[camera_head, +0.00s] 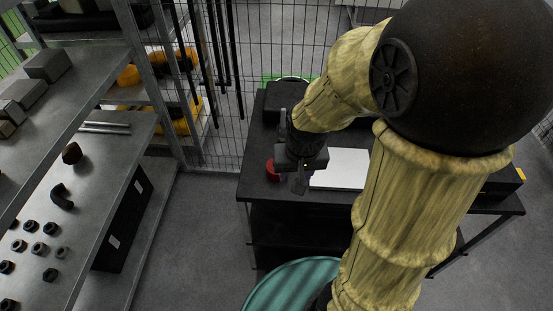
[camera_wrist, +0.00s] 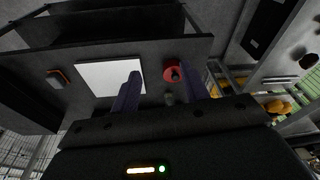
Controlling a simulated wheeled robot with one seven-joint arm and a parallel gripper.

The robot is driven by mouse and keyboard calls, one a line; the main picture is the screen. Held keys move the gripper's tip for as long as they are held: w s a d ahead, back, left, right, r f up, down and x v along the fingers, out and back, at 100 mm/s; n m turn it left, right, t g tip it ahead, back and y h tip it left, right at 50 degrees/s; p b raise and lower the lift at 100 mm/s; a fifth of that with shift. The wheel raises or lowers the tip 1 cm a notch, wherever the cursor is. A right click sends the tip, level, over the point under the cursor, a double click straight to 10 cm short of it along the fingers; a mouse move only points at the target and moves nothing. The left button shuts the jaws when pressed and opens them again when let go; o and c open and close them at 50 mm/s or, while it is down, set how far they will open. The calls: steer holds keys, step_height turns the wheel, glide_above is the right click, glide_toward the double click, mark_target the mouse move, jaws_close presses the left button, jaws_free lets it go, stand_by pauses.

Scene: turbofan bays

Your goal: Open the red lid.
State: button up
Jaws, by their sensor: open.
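The red lid (camera_head: 271,168) sits on the dark table top, left of a white sheet, and my gripper partly hides it in the head view. In the wrist view the red lid (camera_wrist: 167,74) is a round red shape with a dark middle. It lies between the lines of my two fingers, closer to the right one. My gripper (camera_head: 298,180) is beside the lid in the head view. Its fingers are apart and empty in the wrist view (camera_wrist: 158,76). I cannot tell how far above the lid they are.
The white sheet (camera_head: 342,169) lies on the dark table (camera_head: 258,193). A teal round surface (camera_head: 292,287) is in front. Metal shelves (camera_head: 108,165) with several nuts and fittings stand at the left. A wire fence (camera_head: 240,70) is behind. Grey floor is clear between shelves and table.

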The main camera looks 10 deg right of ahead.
steer(key=w+r+m+g, duration=0.1)
steer(key=w+m+g, duration=0.1)
steer(key=w+m, duration=0.9)
steer(key=w, duration=0.7)
steer(key=shift+b, duration=0.3)
step_height(320, 180, down, 17)
steer(key=p, duration=0.4)
steer(key=shift+w+f, duration=0.1)
steer(key=shift+f, duration=0.05)
steer(key=shift+c, duration=0.3)
jaws_close()
